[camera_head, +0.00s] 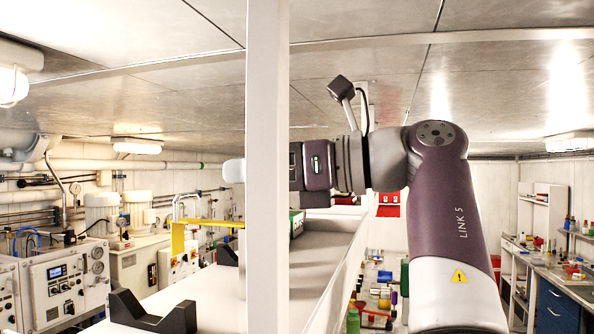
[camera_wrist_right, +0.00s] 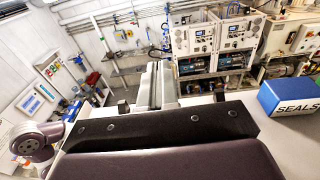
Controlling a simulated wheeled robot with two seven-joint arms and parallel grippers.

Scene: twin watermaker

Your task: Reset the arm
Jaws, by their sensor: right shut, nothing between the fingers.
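My right arm rises from the lower right in the head view, with its purple link 5 leading up and its wrist turned left at mid-height. My left gripper is not in view.
A white surface below the arm carries a black cradle (camera_head: 152,312). A blue box marked SEALS (camera_wrist_right: 290,97) stands right of the gripper in the wrist view. A yellow bracket (camera_head: 178,238), control panels (camera_head: 66,285) and a blue-fronted workbench (camera_head: 556,307) lie beyond.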

